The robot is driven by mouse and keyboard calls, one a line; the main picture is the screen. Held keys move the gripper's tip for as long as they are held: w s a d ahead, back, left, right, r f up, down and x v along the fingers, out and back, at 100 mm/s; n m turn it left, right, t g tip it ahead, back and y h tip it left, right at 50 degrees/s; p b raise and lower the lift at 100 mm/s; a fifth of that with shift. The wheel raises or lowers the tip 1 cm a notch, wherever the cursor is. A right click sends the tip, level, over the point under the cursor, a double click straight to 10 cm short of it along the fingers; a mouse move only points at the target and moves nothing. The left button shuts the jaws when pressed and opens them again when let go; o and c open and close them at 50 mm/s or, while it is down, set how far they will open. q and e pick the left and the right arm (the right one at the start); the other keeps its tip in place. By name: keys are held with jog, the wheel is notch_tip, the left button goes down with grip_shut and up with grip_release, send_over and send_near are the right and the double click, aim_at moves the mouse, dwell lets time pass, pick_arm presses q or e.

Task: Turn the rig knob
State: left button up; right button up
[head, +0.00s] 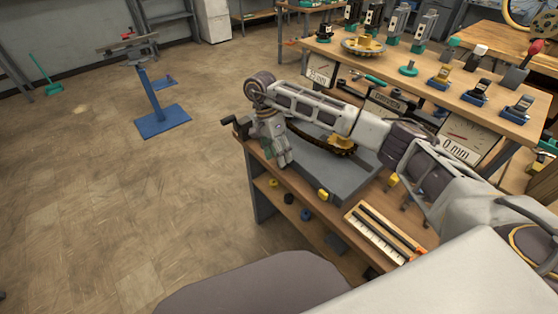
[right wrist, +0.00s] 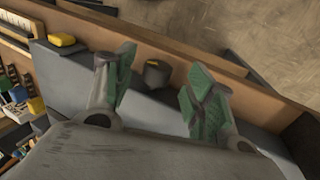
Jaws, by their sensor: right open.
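The rig knob (right wrist: 157,73) is a dark, short cylinder with a small yellow mark on top. In the right wrist view it stands near the bench edge, beyond and between my right fingertips, apart from both. My right gripper (right wrist: 160,85) is open and empty, with green pads on its fingers. In the head view my right gripper (head: 282,158) points down over the left end of the grey rig plate (head: 358,178). I cannot make out the knob there; the gripper seems to cover it. My left gripper is not in view.
A yellow block (head: 325,195) sits at the bench's front edge, and a tray with a ruler-like scale (head: 378,238) lies to its right. A dark crank (head: 240,127) juts from the bench's left corner. Behind is a table (head: 440,105) of tools. Open floor lies left.

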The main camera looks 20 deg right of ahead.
jog(key=v, duration=0.8)
jog(key=shift+r, duration=0.25)
jog(key=shift+a+f, duration=0.1)
dwell(0.5)
